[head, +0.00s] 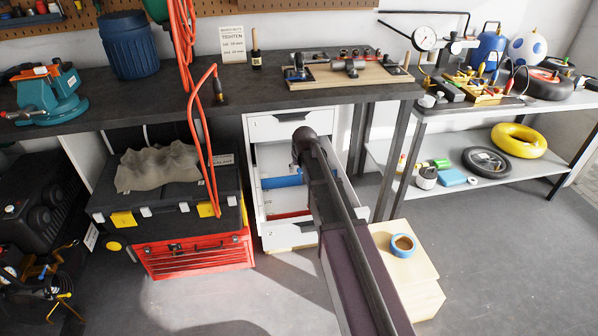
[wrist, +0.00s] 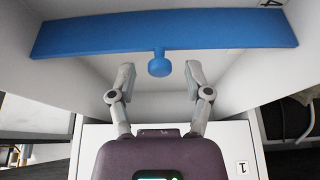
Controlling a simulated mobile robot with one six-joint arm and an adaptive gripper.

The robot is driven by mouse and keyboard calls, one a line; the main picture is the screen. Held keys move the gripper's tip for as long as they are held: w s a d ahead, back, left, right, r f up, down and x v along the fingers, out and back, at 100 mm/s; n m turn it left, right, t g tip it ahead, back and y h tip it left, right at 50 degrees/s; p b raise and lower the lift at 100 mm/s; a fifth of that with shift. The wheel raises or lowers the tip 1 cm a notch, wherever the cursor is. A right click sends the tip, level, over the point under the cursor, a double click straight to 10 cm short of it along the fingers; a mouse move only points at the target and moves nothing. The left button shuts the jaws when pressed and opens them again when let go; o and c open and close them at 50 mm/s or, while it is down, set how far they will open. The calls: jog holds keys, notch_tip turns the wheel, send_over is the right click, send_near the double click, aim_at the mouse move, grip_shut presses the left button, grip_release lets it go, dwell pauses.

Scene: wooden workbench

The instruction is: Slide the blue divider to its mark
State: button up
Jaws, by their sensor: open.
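The blue divider (wrist: 215,32) spans the inside of a white drawer in the wrist view, with a round knob (wrist: 159,66) at its middle facing my gripper. My gripper (wrist: 159,75) is open, with its two fingertips on either side of the knob and apart from it. In the head view, the divider (head: 282,181) shows inside the open white drawer (head: 288,238), partly behind my arm. My gripper is hidden behind my arm there. In the wrist view, a dark mark like a letter A (wrist: 271,3) shows at the top right, cut off by the edge.
A red strip (head: 290,215) lies near the drawer's front. The drawer front and side walls (wrist: 38,80) surround the space by my gripper. The dark bench top (head: 250,94) is above the drawer. A wooden box with a blue tape roll (head: 403,245) stands to the right.

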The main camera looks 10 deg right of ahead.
jog(key=shift+c, duration=0.2)
grip_shut()
jog(key=shift+s, duration=3.1)
jog(key=shift+w, duration=0.1)
jog(key=shift+o, duration=0.2)
grip_release()
jog(key=shift+r, duration=0.1)
